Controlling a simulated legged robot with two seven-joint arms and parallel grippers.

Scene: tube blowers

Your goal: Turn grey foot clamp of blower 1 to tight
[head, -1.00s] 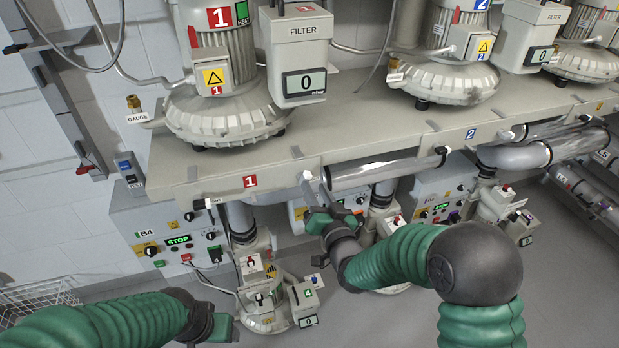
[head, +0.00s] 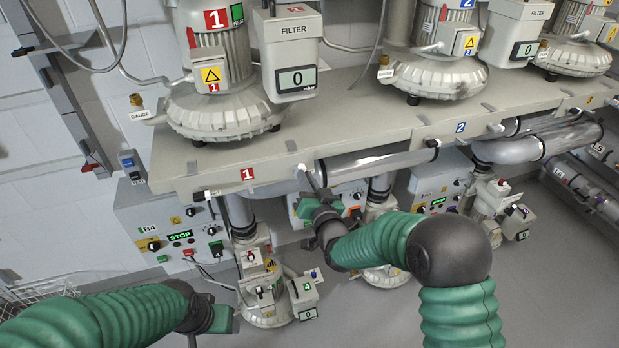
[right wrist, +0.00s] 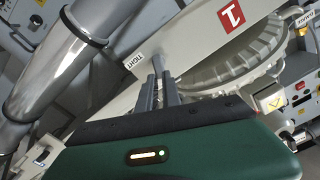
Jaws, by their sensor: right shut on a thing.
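Blower 1 (head: 225,110) stands on the grey bench, marked with a red 1. My right gripper (head: 311,180) is at the bench's front edge, right of the red 1 label. In the right wrist view its two grey fingers (right wrist: 160,82) are closed around the small grey foot clamp (right wrist: 157,64), beside a TIGHT label (right wrist: 133,57). The fingers hide most of the clamp, so its exact angle is hard to tell. My left gripper (head: 226,320) hangs low at the left, away from the bench; its fingers are mostly hidden.
A clear tube (head: 380,163) runs under the bench edge, close to my right gripper. A control box (head: 165,228) showing STOP and a small pump (head: 268,300) sit below. Other blowers (head: 440,72) stand farther right. The floor at the lower right has free room.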

